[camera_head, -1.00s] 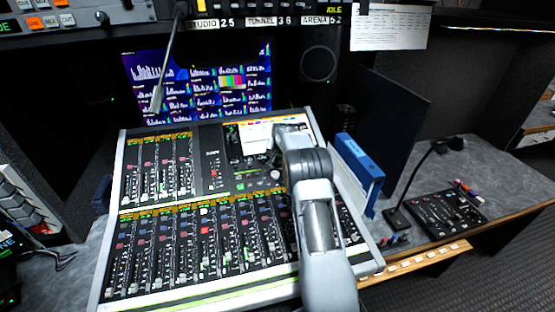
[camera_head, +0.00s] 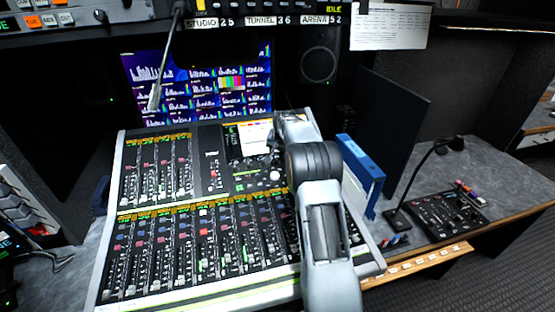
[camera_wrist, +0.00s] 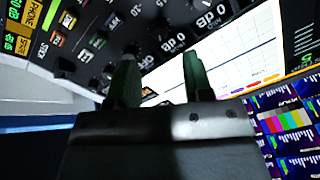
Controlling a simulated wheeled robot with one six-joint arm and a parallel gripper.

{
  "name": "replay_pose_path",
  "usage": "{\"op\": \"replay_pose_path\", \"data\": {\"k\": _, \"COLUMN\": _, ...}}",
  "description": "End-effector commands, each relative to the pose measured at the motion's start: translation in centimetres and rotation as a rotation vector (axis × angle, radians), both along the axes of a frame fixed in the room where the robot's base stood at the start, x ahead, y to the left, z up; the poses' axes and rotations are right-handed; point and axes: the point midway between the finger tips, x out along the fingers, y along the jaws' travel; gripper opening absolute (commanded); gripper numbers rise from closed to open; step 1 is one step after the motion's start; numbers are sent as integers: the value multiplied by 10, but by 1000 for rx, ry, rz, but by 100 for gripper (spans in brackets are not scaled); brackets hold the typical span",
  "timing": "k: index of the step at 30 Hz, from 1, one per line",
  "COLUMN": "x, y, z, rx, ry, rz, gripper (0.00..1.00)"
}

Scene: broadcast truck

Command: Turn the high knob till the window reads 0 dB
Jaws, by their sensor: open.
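The mixing console (camera_head: 130,190) fills the middle of the head view. Its upper panel has a small screen area (camera_head: 256,135) and several knobs, partly covered by my arm. My gripper (camera_wrist: 160,70) is open and empty, its two dark green fingers apart over the panel in the wrist view. Dark knobs (camera_wrist: 165,32) and tilted "dB" readings (camera_wrist: 208,20) lie beyond the fingertips. I cannot tell which knob is the high one, and the number in its window is not clearly readable. In the head view my gripper is small and mostly hidden by my wrist.
A lit monitor (camera_head: 170,85) stands behind the console, with a gooseneck microphone (camera_head: 165,65) hanging in front of it. A blue binder (camera_head: 362,165) stands close at the console's right.

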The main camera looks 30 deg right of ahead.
Motion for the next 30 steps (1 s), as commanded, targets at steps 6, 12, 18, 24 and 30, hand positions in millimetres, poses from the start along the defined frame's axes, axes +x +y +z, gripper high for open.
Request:
{"op": "replay_pose_path", "data": {"k": 6, "x": -16, "y": 3, "z": 38, "rx": -1, "ry": -2, "rz": 0, "gripper": 46}}
{"op": "replay_pose_path", "data": {"k": 12, "x": -25, "y": 5, "z": 60, "rx": 0, "ry": 0, "rz": 0, "gripper": 46}}
{"op": "replay_pose_path", "data": {"k": 18, "x": -28, "y": 5, "z": 68, "rx": 0, "ry": 1, "rz": 0, "gripper": 46}}
{"op": "replay_pose_path", "data": {"k": 24, "x": -28, "y": 5, "z": 68, "rx": 0, "ry": 1, "rz": 0, "gripper": 46}}
{"op": "replay_pose_path", "data": {"k": 30, "x": -28, "y": 5, "z": 68, "rx": 1, "ry": 1, "rz": 0, "gripper": 46}}
